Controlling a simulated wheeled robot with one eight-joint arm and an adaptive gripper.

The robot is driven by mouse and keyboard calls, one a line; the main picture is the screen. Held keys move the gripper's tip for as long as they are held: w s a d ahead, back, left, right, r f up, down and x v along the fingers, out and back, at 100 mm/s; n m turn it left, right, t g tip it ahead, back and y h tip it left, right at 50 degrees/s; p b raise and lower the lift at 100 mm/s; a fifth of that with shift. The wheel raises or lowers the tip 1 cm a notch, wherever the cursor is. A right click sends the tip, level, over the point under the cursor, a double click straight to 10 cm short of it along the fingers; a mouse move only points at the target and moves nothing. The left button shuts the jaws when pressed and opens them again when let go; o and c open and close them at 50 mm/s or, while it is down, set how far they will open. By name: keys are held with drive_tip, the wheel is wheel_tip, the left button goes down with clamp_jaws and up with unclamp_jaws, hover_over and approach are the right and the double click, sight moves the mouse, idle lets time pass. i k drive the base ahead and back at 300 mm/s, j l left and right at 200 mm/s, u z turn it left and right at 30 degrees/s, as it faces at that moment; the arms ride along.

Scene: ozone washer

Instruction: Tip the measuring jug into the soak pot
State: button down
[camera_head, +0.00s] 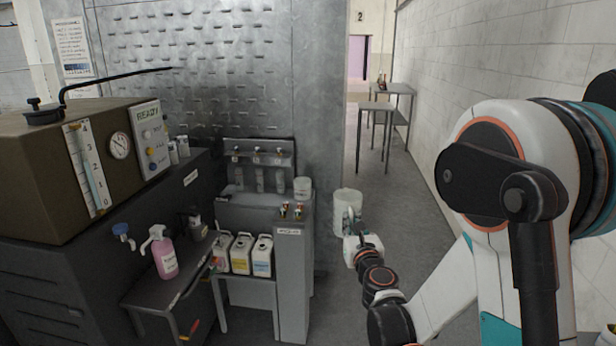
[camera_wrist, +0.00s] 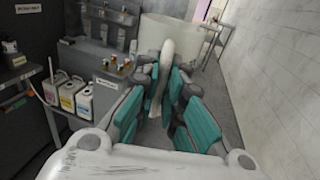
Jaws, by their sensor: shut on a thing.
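The measuring jug (camera_head: 348,203) is a translucent whitish vessel, held in the air right of the grey stand and looking about upright. In the wrist view the jug (camera_wrist: 196,40) is ahead of my gripper (camera_wrist: 164,88), whose teal-padded fingers are shut on its pale handle. My gripper (camera_head: 352,232) also shows just below the jug in the head view. A small whitish pot (camera_head: 302,187) stands on the grey bench left of the jug, apart from it; it may be the soak pot. I cannot see inside the jug or the pot.
Several labelled jugs (camera_head: 241,254) stand on a low shelf. Small capped bottles (camera_head: 291,210) stand on the grey stand (camera_head: 292,270). A pink spray bottle (camera_head: 164,256) is on the left side table.

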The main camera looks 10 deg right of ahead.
sight(302, 186)
drive_tip(key=i+l+u, duration=0.1)
drive_tip(key=i+l, duration=1.8)
